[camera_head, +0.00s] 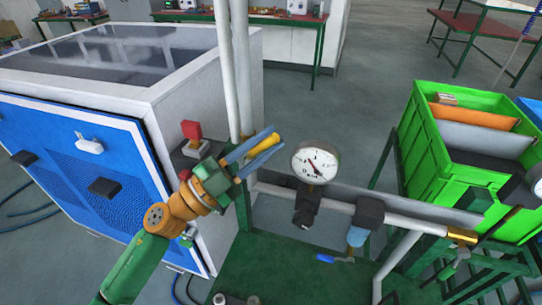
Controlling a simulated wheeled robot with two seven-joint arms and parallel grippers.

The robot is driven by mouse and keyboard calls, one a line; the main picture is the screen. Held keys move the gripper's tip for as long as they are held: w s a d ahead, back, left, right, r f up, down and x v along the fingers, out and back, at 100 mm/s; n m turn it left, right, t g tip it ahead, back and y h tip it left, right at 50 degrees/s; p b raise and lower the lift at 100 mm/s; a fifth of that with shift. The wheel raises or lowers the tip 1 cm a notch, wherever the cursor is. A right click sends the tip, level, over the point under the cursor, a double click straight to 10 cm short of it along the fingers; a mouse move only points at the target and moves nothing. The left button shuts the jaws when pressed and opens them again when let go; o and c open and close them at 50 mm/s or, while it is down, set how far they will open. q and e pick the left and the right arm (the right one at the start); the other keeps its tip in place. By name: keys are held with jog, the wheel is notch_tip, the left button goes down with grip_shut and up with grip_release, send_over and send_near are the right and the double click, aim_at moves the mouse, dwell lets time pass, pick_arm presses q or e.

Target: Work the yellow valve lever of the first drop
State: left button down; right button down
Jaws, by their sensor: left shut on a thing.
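The yellow valve lever (264,146) shows between the two blue-grey fingers of my left gripper (274,140), left of the pressure gauge. My left gripper is shut on the lever. The lever points up and to the right; its pivot and the valve body are hidden behind my gripper. The white vertical pipes (241,80) rise just behind my fingers.
A round white gauge (315,162) stands close right of my gripper. A white horizontal pipe (405,224) with dark fittings runs right. A red switch (191,130) sits by the blue-and-white generator housing (200,75). A green crate (425,130) stands right.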

pick_arm(q)
jog(key=n+t, duration=0.1)
jog(key=n, duration=0.1)
jog(key=a+r+n+t+b, duration=0.1)
jog(key=n+t, duration=0.1)
jog(key=a+n+t, duration=0.1)
jog(key=n+t, duration=0.1)
jog(key=shift+w+a+r+y+b, duration=0.2)
jog(key=shift+w+r+y+b, duration=0.1)
jog(key=shift+w+b, duration=0.1)
jog(key=shift+w+a+r+n+t+y+b, duration=0.2)
jog(key=shift+a+n+t+y, duration=0.3)
jog(key=shift+n+t+y, duration=0.85)
jog(key=shift+w+a+r+n+t+y+b, duration=0.2)
jog(key=shift+a+n+t+y, duration=0.6)
jog(key=shift+n, duration=1.1)
jog(key=shift+a+r+n+t+y+b, duration=0.2)
jog(key=shift+n+t+y, duration=0.55)
jog(key=shift+n+t, duration=0.75)
jog(key=shift+n, duration=0.35)
jog(key=c, duration=0.8)
grip_release()
jog(key=shift+f, duration=0.1)
jog(key=shift+o, duration=0.2)
jog(key=b+v, duration=0.3)
jog(key=v, duration=0.4)
